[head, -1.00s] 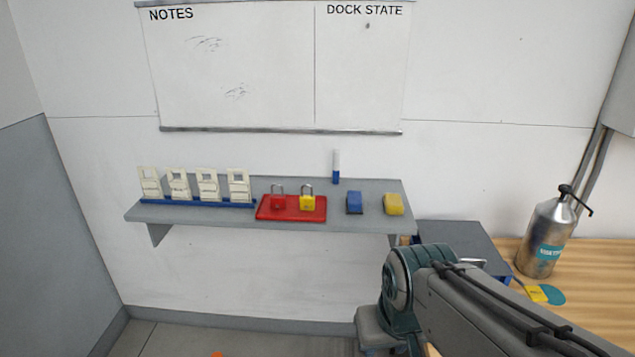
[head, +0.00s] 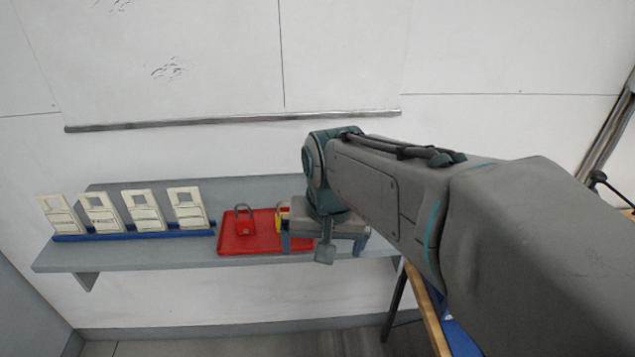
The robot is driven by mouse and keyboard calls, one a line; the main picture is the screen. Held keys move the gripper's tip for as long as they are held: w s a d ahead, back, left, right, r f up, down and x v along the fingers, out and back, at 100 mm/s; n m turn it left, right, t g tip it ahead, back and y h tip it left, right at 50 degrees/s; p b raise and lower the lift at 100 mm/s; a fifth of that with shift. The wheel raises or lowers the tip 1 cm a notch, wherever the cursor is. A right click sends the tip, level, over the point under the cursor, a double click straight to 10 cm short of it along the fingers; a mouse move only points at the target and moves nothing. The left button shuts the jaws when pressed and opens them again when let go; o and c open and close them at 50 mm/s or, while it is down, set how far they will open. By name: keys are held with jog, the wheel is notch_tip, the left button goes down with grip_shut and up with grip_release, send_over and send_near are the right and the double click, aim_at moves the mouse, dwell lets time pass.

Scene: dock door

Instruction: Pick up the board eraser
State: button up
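The board eraser is not visible now; my arm and gripper cover the right part of the grey wall shelf (head: 150,257). In the earlier view a blue block with a dark base, which looks like the eraser, lay there, right of the red tray. My gripper (head: 322,246) points down at the shelf, just over the right end of the red tray (head: 262,245) in the picture. Its two fingers are spread wide apart. I see nothing held between them, though the gripper body hides part of that space. Its height above the shelf is unclear.
A red padlock (head: 244,221) and a partly hidden yellow padlock (head: 282,217) are on the tray. Several cream tags stand in a blue rack (head: 135,235) at the left. The whiteboard (head: 200,70) hangs above. A wooden bench (head: 428,318) is lower right.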

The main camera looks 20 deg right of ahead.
jog(key=w+d+r+m+g, duration=0.2)
jog(key=w+d+r+m, duration=0.2)
jog(key=w+d+m, duration=1)
jog(key=f+m, duration=0.1)
jog(key=f, duration=0.1)
jog(key=a+f+m, duration=0.1)
jog(key=f, duration=0.2)
jog(key=a+f+m, duration=0.1)
jog(key=f, duration=0.1)
jog(key=shift+w+f+p, duration=0.15)
jog(key=shift+w+p, duration=0.15)
jog(key=shift+p, duration=0.1)
jog(key=shift+d+f+p, duration=0.2)
jog(key=shift+f+p, duration=0.15)
jog(key=shift+f, duration=2.35)
jog(key=c, duration=1)
